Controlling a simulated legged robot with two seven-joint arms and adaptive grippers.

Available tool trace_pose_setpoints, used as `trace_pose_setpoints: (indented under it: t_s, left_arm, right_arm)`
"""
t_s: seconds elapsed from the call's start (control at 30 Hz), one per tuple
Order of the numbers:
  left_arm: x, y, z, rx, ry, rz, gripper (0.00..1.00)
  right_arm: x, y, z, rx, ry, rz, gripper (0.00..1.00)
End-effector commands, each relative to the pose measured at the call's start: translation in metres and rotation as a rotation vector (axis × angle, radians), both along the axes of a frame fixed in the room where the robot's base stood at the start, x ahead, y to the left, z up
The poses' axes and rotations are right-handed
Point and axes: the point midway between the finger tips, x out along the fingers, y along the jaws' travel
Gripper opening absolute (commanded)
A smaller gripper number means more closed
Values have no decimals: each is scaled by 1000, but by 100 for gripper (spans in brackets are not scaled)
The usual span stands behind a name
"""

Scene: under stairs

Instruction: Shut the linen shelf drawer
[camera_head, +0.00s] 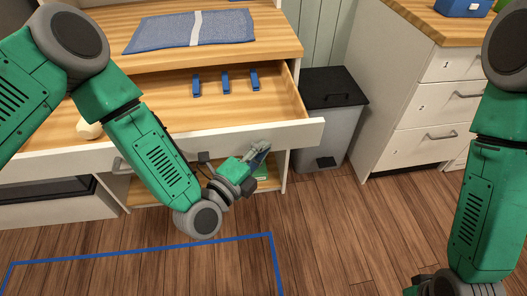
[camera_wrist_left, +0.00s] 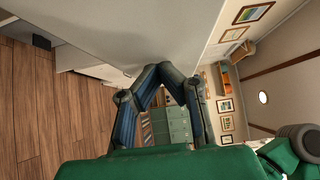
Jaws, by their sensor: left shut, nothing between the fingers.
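The linen shelf drawer (camera_head: 200,133) stands open in the head view, pulled out from under the wooden top (camera_head: 275,45). Its wooden inside holds several blue clips (camera_head: 226,83) and a pale rounded object (camera_head: 88,129) at the left. My left gripper (camera_head: 262,148) is shut and empty, at the right part of the drawer front. In the left wrist view its fingertips (camera_wrist_left: 160,69) meet close to a white panel (camera_wrist_left: 150,25); I cannot tell whether they touch it.
A folded blue cloth (camera_head: 190,30) lies on the wooden top. A grey bin (camera_head: 325,125) with a black lid stands right of the drawer. A white cabinet (camera_head: 420,95) stands farther right. Blue tape (camera_head: 150,249) marks the wooden floor, which is clear in front.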

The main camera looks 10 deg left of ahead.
Motion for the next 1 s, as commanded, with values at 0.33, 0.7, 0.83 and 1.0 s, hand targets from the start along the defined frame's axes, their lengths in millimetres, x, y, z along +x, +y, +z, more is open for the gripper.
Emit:
trace_pose_setpoints:
  t_s: [0.33, 0.7, 0.83, 1.0]
  left_arm:
    - [78, 23, 1, 3, -12, 6, 0]
    - [176, 51, -2, 3, -10, 4, 0]
    - [206, 60, -2, 2, -9, 4, 0]
    - [238, 69, -3, 2, -7, 3, 0]
  right_arm:
    - [0, 0, -10, 0, 0, 0, 40]
    - [0, 0, -44, 0, 0, 0, 40]
    - [0, 0, -59, 0, 0, 0, 40]
    - [0, 0, -77, 0, 0, 0, 40]
